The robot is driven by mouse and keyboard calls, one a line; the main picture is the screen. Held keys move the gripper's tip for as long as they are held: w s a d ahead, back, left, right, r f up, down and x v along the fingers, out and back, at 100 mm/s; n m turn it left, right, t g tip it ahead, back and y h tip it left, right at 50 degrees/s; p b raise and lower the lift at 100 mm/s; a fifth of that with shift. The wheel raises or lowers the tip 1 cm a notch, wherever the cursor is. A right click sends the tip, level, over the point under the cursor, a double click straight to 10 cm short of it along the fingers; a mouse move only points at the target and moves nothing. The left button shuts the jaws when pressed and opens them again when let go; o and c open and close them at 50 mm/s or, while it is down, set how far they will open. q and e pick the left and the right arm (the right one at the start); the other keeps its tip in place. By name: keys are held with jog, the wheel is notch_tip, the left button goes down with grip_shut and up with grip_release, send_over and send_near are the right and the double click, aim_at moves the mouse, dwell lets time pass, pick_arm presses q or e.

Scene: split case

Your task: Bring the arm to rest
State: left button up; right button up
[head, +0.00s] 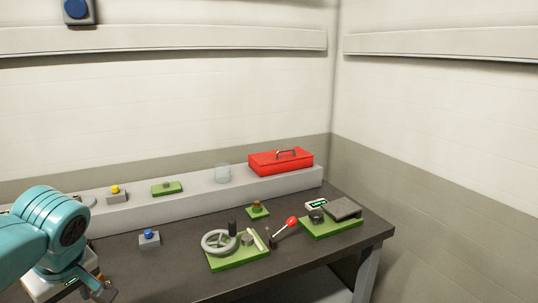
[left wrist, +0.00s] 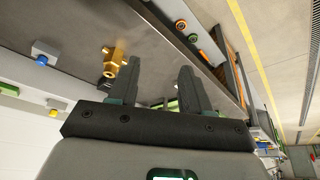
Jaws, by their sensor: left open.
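My left arm, teal, comes in from the left in the head view and bends down over the near left of the dark table. Its gripper (head: 103,291) shows only partly at the bottom edge of that view. In the left wrist view the two dark fingers of the left gripper (left wrist: 159,70) stand apart with nothing held between them. A brass fitting (left wrist: 114,62) appears beside the left finger in that view; I cannot tell how far it is from the finger. My right gripper is not in view.
The dark table (head: 185,262) holds a blue-button box (head: 149,239), a green plate with a handwheel (head: 238,258), a red-knobbed lever (head: 291,222) and another green plate (head: 331,228). The raised grey ledge (head: 200,206) behind carries a red case (head: 281,162) and a clear glass (head: 222,173).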

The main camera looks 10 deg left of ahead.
pick_arm(q)
jog(key=w+d+f+m+h+p, duration=0.2)
jog(key=d+f+m+h, duration=0.15)
jog(key=d+f, duration=0.5)
jog(key=w+d+f+m+h+p, duration=0.2)
jog(key=d+f+m, duration=0.3)
jog(key=f, duration=0.7)
jog(key=s+d+f+m+g+h+p, duration=0.1)
jog(key=s+d+f+m+h+p, duration=0.1)
jog(key=s+d+f, duration=1)
jog(key=s+f+m+p, duration=0.1)
jog(key=s+f+p, duration=0.1)
jog(key=s+f, duration=0.2)
jog(key=shift+d+h, duration=0.2)
jog(key=shift+h, duration=0.15)
